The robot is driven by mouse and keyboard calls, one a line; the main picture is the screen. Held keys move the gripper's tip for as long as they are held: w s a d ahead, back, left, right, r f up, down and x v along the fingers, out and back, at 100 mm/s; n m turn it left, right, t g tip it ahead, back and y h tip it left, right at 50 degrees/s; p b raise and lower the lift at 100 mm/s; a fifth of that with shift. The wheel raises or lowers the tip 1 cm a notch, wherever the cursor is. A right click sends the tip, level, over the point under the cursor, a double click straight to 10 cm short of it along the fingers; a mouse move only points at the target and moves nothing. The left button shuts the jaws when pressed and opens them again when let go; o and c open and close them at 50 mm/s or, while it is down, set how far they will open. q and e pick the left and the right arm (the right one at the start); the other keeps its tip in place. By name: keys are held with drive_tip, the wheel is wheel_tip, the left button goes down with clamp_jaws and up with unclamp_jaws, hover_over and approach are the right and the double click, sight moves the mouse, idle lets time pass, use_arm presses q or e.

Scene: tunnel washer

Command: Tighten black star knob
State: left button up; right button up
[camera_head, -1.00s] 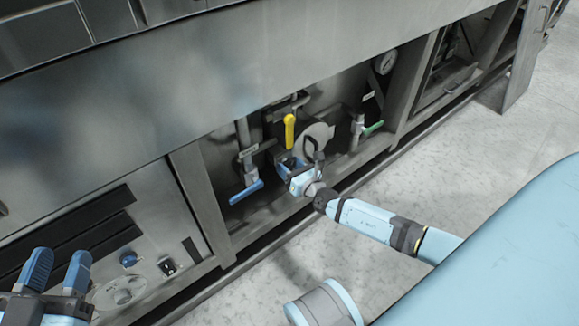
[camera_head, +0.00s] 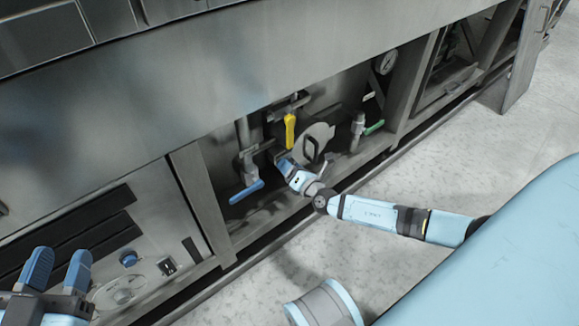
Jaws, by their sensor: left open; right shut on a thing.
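My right gripper (camera_head: 283,161) is inside the open bay of the machine, below the yellow lever, in front of a round grey flanged part (camera_head: 314,142) with a dark handle. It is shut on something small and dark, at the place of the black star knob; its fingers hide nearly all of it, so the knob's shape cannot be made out. My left gripper (camera_head: 57,270) is at the lower left in front of the machine panel, with its two blue fingers apart and nothing between them.
Near my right gripper are a yellow valve lever (camera_head: 289,131), a blue valve lever (camera_head: 246,191) and a green valve lever (camera_head: 374,127). A pressure gauge (camera_head: 387,62) sits further right. A frame post (camera_head: 202,203) bounds the bay on the left.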

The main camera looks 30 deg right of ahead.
drive_tip(key=m, duration=0.5)
drive_tip(key=shift+r+m, duration=0.1)
drive_tip(key=shift+m, duration=0.2)
drive_tip(key=m, duration=0.6)
drive_tip(key=shift+r, duration=0.1)
drive_tip(key=m, duration=0.5)
drive_tip(key=shift+r+m, duration=0.1)
drive_tip(key=shift+m, duration=0.3)
drive_tip(key=m, duration=0.5)
drive_tip(key=shift+d, duration=0.1)
drive_tip(key=shift+m, duration=0.8)
drive_tip(key=o, duration=0.9)
